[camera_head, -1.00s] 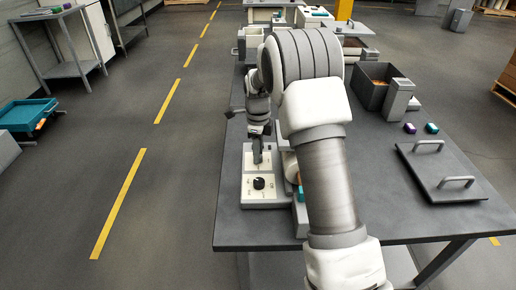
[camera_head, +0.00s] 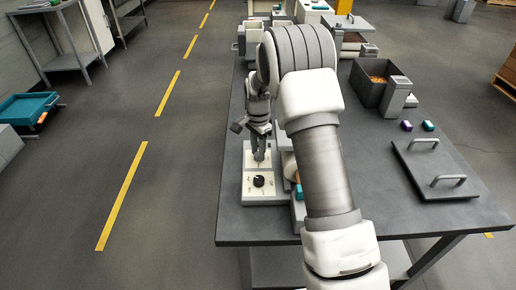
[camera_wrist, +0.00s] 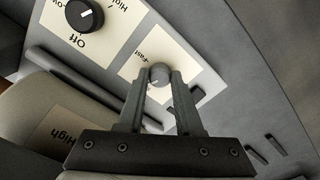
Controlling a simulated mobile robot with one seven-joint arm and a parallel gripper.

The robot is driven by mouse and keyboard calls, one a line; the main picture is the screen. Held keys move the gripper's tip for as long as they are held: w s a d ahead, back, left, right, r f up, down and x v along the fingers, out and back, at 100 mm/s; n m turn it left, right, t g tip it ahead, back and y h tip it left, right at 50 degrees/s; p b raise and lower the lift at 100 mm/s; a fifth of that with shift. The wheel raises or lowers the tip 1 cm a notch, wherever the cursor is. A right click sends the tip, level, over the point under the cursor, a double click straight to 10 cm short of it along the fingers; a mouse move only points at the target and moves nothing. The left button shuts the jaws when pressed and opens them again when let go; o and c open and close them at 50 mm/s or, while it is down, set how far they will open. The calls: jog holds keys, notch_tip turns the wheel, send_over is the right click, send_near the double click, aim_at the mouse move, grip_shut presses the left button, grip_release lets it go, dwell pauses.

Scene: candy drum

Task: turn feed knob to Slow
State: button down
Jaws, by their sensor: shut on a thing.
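The control panel (camera_head: 250,197) is a pale box on the near left of the table. In the wrist view, a grey round knob (camera_wrist: 159,73) stands on a cream label (camera_wrist: 130,70) with the word "Fast" beside it. I take this as the feed knob; no "Slow" marking is readable. My gripper (camera_wrist: 160,80) has its two fingers on opposite sides of this knob and is shut on it. In the head view my gripper (camera_head: 260,157) points down at the panel's far part. Where the knob's pointer is set I cannot tell.
A black knob (camera_wrist: 84,15) with "Off" and "High" markings sits on the same panel, and in the head view it is nearer (camera_head: 259,181). A flat grey plate with two handles (camera_head: 446,170) and a dark bin (camera_head: 368,90) lie to the right.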

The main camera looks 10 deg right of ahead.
jog(key=shift+n, duration=1.2)
jog(key=c, duration=0.6)
grip_release()
jog(key=shift+r+p, duration=1.65)
jog(key=shift+r, duration=7.1)
